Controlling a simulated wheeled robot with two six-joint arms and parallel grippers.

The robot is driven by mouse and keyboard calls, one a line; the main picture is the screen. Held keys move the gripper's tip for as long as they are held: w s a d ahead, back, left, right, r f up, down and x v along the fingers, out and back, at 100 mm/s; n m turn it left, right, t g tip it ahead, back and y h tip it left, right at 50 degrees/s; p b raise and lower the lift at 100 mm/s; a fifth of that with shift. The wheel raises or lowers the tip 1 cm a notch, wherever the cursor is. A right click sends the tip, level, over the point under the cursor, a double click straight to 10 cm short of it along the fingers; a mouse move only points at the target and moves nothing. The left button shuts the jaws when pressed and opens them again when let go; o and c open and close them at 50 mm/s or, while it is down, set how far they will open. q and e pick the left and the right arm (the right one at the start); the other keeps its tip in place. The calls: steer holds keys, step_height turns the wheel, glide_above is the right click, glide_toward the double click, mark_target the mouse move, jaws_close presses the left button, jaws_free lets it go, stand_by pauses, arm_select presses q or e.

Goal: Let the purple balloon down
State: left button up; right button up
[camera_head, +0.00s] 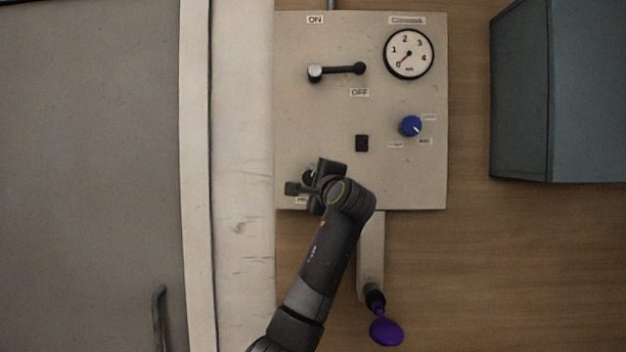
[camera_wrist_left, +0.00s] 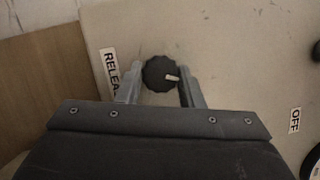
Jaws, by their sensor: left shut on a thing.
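The purple balloon (camera_head: 386,331) hangs small from the black nozzle (camera_head: 375,298) below the panel. My left gripper (camera_head: 306,180) is at the panel's lower left corner, mostly covering what lies there. In the left wrist view, my left gripper (camera_wrist_left: 160,82) has its fingers on both sides of a black round knob (camera_wrist_left: 160,74) and is shut on it. The knob's pale mark points right. A label (camera_wrist_left: 108,72) starting "RELEA" is beside it. My right gripper is not in view.
The panel (camera_head: 420,180) carries a gauge (camera_head: 409,54) with its needle near 0, a horizontal lever (camera_head: 337,71) between ON and OFF labels, a blue knob (camera_head: 410,126) and a black switch (camera_head: 362,143). A blue-grey cabinet (camera_head: 520,90) stands at right.

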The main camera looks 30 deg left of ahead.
arm_select(q)
steer(key=n+g+h, duration=0.1)
steer(key=n, duration=0.3)
steer(key=shift+r+p, duration=0.1)
steer(key=shift+p, duration=0.25)
steer(key=shift+n, duration=0.4)
steer(key=o, duration=1)
steer(key=b+v, duration=0.6)
steer(key=v, duration=1.1)
steer(key=shift+d+r, duration=0.2)
